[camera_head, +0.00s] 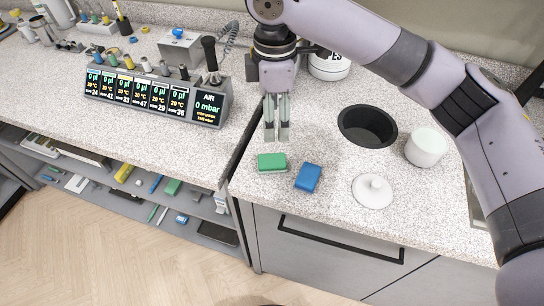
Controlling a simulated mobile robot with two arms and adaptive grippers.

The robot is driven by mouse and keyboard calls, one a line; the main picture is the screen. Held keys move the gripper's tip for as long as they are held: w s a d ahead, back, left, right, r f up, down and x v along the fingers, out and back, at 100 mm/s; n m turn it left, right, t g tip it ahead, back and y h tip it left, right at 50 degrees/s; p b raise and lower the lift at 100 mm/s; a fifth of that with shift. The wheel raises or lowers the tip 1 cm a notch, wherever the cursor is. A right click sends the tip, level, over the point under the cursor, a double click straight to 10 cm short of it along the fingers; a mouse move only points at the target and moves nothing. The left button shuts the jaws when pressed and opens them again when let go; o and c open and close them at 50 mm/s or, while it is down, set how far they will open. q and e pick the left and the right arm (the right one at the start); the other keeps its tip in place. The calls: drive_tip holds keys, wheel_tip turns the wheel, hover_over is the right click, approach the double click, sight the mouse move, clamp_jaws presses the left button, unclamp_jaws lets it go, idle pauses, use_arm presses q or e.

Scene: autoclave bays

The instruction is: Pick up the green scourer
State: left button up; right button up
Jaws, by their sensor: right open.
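The green scourer (272,163) is a small green block lying flat on the speckled countertop (330,215) near its front left corner. My right gripper (277,139) points down just behind and above the scourer. Its two fingers are slim and appear close together, with nothing seen between them. Whether the fingertips touch the counter cannot be told. My left gripper is not in view.
A blue block (308,177) lies just right of the scourer. A white lid (373,191), a white cup (426,147) and a round dark opening (367,125) are further right. A display unit (155,100) stands on the left counter. A gap separates the counters.

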hover_over(275, 160)
wheel_tip(275, 160, down, 4)
drive_tip(key=f, duration=0.1)
drive_tip(key=w+f, duration=0.1)
drive_tip(key=f, duration=0.1)
drive_tip(key=shift+a+p, duration=0.1)
drive_tip(key=shift+p, duration=0.25)
drive_tip(key=shift+s+f, duration=0.1)
drive_tip(key=shift+f, duration=0.45)
drive_tip(key=shift+s+f, duration=0.1)
drive_tip(key=shift+f, duration=0.2)
drive_tip(key=f, duration=0.1)
drive_tip(key=f+p, duration=0.1)
drive_tip(key=f, duration=0.1)
drive_tip(key=shift+s+d+f, duration=0.2)
drive_tip(key=shift+s+f, duration=0.05)
drive_tip(key=shift+f, duration=0.5)
drive_tip(key=c, duration=1)
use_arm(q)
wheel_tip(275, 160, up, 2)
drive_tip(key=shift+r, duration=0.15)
use_arm(e)
drive_tip(key=shift+o, duration=0.2)
